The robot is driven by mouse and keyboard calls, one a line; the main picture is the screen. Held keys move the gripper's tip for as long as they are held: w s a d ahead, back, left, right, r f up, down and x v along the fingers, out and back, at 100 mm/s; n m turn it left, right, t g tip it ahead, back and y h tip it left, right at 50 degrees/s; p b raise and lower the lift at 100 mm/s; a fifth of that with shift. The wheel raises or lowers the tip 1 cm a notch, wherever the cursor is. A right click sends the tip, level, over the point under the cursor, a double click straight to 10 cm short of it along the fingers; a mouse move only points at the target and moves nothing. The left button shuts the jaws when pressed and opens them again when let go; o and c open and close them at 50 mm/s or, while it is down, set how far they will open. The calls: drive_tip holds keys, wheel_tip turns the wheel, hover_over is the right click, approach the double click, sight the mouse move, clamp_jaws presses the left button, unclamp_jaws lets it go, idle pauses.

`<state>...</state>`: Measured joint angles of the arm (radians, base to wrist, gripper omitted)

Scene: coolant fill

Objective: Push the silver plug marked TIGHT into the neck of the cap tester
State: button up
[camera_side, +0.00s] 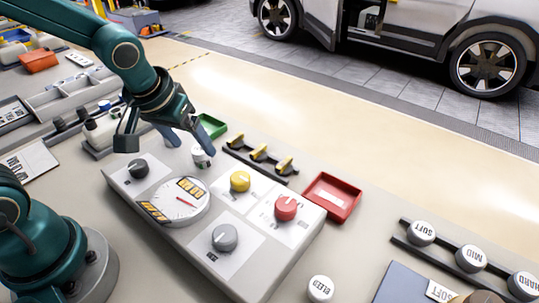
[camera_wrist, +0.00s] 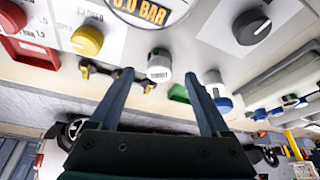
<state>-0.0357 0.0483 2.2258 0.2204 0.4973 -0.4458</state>
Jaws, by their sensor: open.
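No lettering that I can read as TIGHT shows in either view. A short silver-white cylinder with a dark-lettered band (camera_side: 202,156) stands upright at the panel's far edge; it also shows in the wrist view (camera_wrist: 158,66). I cannot tell whether it is the plug. The panel (camera_side: 170,250) carries a round dial marked BAR (camera_side: 183,208) and looks like the tester; I cannot make out its neck for certain. My gripper (camera_side: 150,142) is open and empty beside the cylinder.
Black (camera_side: 138,168), yellow (camera_side: 240,181), red (camera_side: 286,207) and silver-grey (camera_side: 225,237) knobs stand on the panel. A green tray (camera_side: 212,124), a rack of yellow clips (camera_side: 260,155) and a red tray (camera_side: 332,197) line its far side. Lettered caps (camera_side: 471,258) stand at right.

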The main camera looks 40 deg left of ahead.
drive_tip(key=shift+s+d+r, duration=0.1)
drive_tip(key=shift+s+r, duration=0.2)
drive_tip(key=shift+r, duration=0.3)
